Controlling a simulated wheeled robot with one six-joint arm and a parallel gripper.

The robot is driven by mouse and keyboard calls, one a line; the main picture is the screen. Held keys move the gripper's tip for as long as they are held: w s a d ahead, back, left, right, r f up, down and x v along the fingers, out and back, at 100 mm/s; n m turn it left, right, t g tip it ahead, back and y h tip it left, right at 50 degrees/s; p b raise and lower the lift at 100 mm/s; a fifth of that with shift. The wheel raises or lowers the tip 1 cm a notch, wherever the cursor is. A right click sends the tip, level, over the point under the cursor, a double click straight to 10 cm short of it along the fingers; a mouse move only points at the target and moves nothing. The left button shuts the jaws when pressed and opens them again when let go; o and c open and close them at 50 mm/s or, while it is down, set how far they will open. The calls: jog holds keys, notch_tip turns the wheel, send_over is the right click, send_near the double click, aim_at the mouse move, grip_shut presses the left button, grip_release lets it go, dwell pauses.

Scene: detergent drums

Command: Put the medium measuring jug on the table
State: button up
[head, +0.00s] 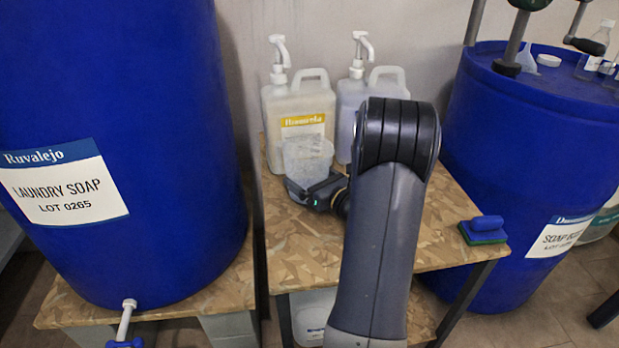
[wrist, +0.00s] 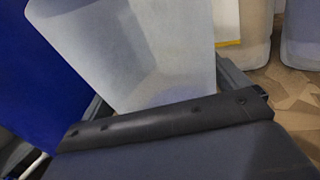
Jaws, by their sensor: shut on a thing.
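A translucent whitish measuring jug (head: 307,158) is held in my gripper (head: 312,189), above or at the chipboard table (head: 300,245), in front of the pump jugs. I cannot tell whether its base touches the table. In the wrist view the jug (wrist: 130,45) fills the upper middle, between the two fingers of my gripper (wrist: 160,95), and looks tilted in that picture. My gripper is shut on it. The jug's far side and any size marks are hidden. My arm hides part of the table's middle.
A pump jug with a yellow label (head: 300,108) and a second pump jug (head: 350,98) stand at the table's back. Large blue drums stand left (head: 120,150) and right (head: 545,130). The table's front left is clear.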

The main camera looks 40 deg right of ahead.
jog(key=shift+f, duration=0.15)
jog(key=o, duration=0.8)
jog(key=shift+r, duration=0.3)
jog(key=s, duration=0.3)
jog(key=s+d+p, duration=0.1)
jog(key=s, duration=0.6)
jog(key=shift+s+d+f+p, duration=0.15)
jog(key=shift+s+p, duration=0.1)
jog(key=shift+p, duration=0.15)
jog(key=shift+s, duration=0.75)
